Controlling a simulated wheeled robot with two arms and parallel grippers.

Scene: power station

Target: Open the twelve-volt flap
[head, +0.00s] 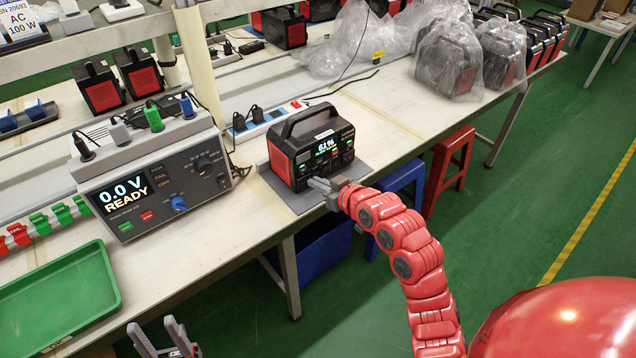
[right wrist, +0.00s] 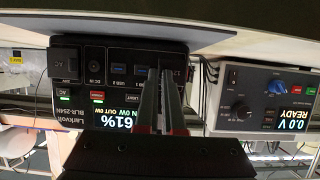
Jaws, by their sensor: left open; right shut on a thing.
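The power station (head: 312,150) is a black and red box with a handle and a lit screen reading 61%. It stands on a grey mat on the bench, and its front panel (right wrist: 112,95) shows upside down in the right wrist view. My right gripper (head: 322,186) is at the lower left of this front. Its two fingers (right wrist: 160,75) are close together beside the USB ports, shut on what appears to be the twelve-volt flap. The fingers mostly hide the flap, so its angle cannot be told. My left gripper (head: 163,338) is open and empty, low in front of the bench.
A tester (head: 155,180) reading 0.0 V READY stands left of the station. A green tray (head: 60,300) lies at the bench's front left. A power strip (head: 268,118) and cables lie behind the station. Red (head: 452,160) and blue stools stand by the bench.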

